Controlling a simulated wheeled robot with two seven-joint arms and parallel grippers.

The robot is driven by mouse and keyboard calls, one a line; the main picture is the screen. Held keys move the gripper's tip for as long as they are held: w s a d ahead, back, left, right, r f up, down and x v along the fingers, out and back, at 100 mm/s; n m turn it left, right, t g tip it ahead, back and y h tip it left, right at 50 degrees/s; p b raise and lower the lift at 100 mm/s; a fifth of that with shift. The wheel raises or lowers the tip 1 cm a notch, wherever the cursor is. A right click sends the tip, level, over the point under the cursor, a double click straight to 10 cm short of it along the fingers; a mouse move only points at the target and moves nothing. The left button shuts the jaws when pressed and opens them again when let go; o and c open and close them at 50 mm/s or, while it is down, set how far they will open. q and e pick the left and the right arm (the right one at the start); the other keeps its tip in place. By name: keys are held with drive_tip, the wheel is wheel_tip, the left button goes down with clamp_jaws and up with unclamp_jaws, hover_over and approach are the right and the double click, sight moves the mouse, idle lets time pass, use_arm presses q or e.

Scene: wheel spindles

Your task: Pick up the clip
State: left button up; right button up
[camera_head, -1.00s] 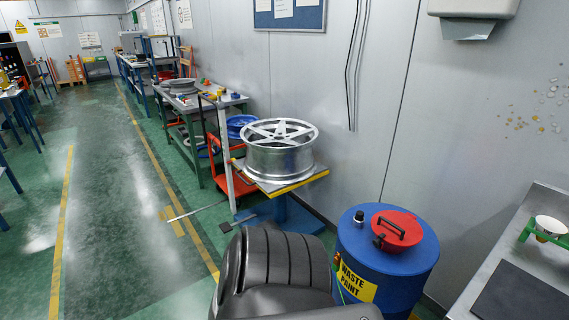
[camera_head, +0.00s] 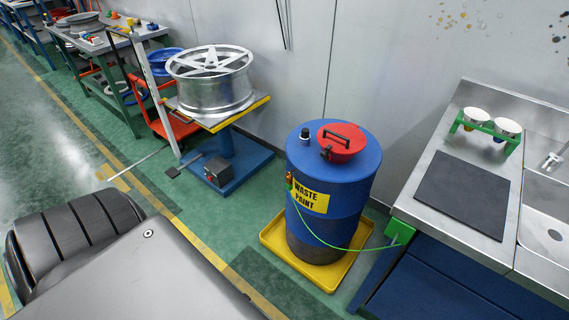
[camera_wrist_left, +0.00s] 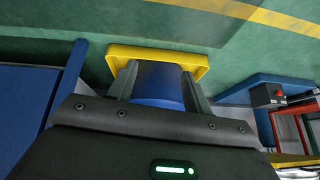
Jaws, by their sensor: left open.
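A green wire (camera_head: 318,239) runs from a small orange-red piece (camera_head: 290,179) on the side of the blue waste paint drum (camera_head: 333,205) to a green block (camera_head: 400,231) at the corner of the metal bench. The orange-red piece looks like a clip, but it is too small to be sure. My left gripper (camera_wrist_left: 160,70) is open in the left wrist view, with nothing between its fingers; the drum (camera_wrist_left: 158,84) shows beyond them. Its fingers are not visible in the head view, where only dark and grey parts of me show. My right gripper is not in view.
The drum stands in a yellow tray (camera_head: 272,242) and has a red lid (camera_head: 342,142). The bench (camera_head: 440,151) at right holds a black mat (camera_head: 463,194) and a green holder (camera_head: 489,129) with cups. A wheel rim (camera_head: 210,80) rests on a stand at the left. Green floor lies between.

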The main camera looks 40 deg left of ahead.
use_arm(q)
drive_tip(key=w+a+r+n+t+b, duration=0.1)
drive_tip(key=w+a+r+t+b, duration=0.15)
drive_tip(key=w+a+r, duration=0.4)
drive_tip(key=w+a+r+t+b, duration=0.1)
drive_tip(key=w+r+t, duration=0.2)
drive_tip(key=w, duration=0.6)
drive_tip(key=t+b, duration=0.4)
drive_tip(key=t, duration=0.3)
approach(288, 183)
drive_tip(key=shift+g, duration=0.25)
drive_tip(key=shift+w+a+r, duration=0.15)
drive_tip(key=shift+w+r, duration=0.05)
drive_tip(key=shift+w, duration=0.95)
drive_tip(key=shift+w+a+r, duration=0.1)
drive_tip(key=shift+w+r, duration=0.1)
drive_tip(key=shift+w, duration=0.95)
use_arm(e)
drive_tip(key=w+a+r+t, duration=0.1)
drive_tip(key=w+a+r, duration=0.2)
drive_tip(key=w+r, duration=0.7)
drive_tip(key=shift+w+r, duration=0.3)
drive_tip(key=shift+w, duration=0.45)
